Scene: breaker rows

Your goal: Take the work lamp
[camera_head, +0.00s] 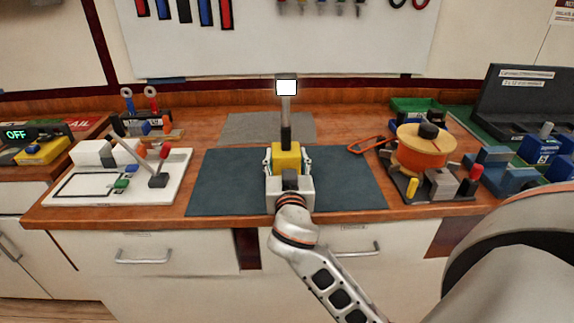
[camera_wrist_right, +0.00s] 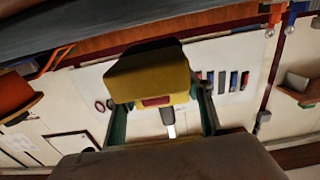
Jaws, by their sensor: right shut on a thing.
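The work lamp (camera_head: 286,158) has a yellow body, a dark and grey stem and a bright white square head on top. It stands upright over the dark blue-grey mat (camera_head: 225,182) in the middle of the bench. My right gripper (camera_head: 287,162) is shut on its yellow body, with one finger on each side. In the right wrist view the yellow body (camera_wrist_right: 150,77) sits between the fingers, with its dark end toward the top. I cannot tell whether the lamp touches the mat. My left gripper is not in view.
A white board with a lever switch (camera_head: 158,180) lies left of the mat. An orange spool (camera_head: 422,150) on a dark base and blue blocks (camera_head: 541,148) stand on the right. The mat's sides are clear.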

